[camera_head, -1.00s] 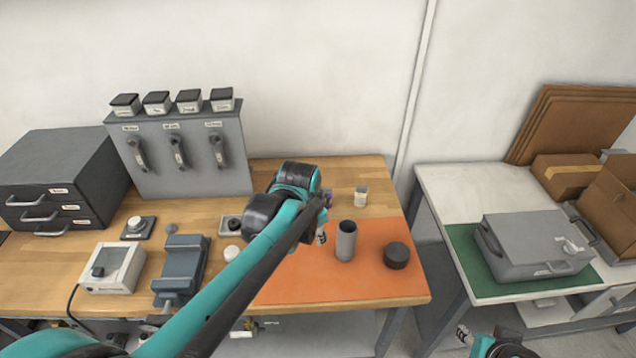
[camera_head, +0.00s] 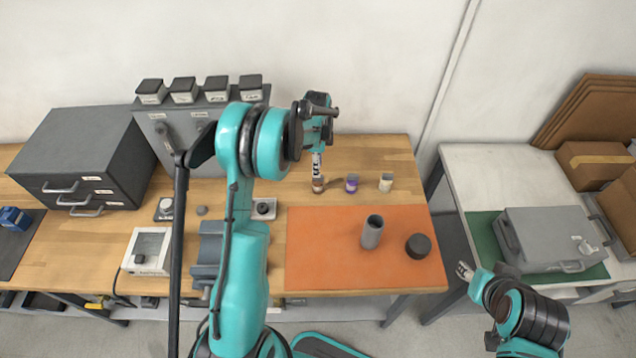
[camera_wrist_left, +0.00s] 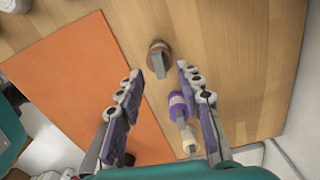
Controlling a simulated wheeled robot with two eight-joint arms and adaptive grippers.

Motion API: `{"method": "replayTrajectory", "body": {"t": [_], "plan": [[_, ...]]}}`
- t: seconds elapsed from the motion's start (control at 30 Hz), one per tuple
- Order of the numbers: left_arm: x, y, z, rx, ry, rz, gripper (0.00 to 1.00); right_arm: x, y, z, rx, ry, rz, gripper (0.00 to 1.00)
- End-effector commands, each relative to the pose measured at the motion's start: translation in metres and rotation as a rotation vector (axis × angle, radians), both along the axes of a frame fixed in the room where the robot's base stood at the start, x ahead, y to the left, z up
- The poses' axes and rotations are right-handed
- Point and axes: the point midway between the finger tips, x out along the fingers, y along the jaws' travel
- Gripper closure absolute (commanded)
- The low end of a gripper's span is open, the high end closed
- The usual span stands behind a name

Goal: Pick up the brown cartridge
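The brown cartridge (camera_head: 318,186) stands on the wooden bench behind the orange mat, left of a purple cartridge (camera_head: 352,184) and a cream one (camera_head: 386,182). My left gripper (camera_head: 317,168) points down just above it. In the left wrist view the brown cartridge (camera_wrist_left: 160,48) shows its round brown base and a grey upper part, just beyond and between the spread fingertips of my open left gripper (camera_wrist_left: 160,72). I see no grip on it. My right gripper (camera_head: 465,271) is small at the lower right, away from the bench; its opening is unclear.
The purple cartridge (camera_wrist_left: 178,106) and cream cartridge (camera_wrist_left: 190,140) stand close to the right finger in the wrist view. A grey cylinder (camera_head: 372,234) and a dark round puck (camera_head: 418,246) stand on the orange mat (camera_head: 325,265). Much of the mat is clear.

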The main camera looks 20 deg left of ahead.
Motion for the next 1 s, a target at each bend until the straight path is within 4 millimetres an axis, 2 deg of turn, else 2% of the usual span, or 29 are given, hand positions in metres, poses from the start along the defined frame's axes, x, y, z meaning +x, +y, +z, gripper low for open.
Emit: {"method": "replayTrajectory", "body": {"t": [0.1, 0.27, 0.57, 0.7, 1.0], "plan": [[0.0, -0.002, -0.02, 0.0, 0.0, 0.0, 0.64, 0.0, 0.0, -0.003, 0.0, 0.0, 0.0, 0.6], [0.0, -0.002, -0.04, 0.0, -0.001, 0.001, 0.64, 0.0, 0.0, -0.005, 0.0, 0.0, 0.0, 0.6], [-0.001, -0.002, -0.044, 0.0, -0.001, 0.001, 0.64, 0.0, 0.0, -0.005, 0.0, 0.0, 0.0, 0.6], [-0.001, -0.002, -0.044, 0.0, -0.001, 0.001, 1.0, 0.0, 0.0, -0.005, 0.0, 0.0, 0.0, 0.6], [-0.001, -0.002, -0.044, 0.0, -0.001, 0.001, 1.0, 0.0, 0.0, -0.005, 0.0, 0.0, 0.0, 0.6]]}}
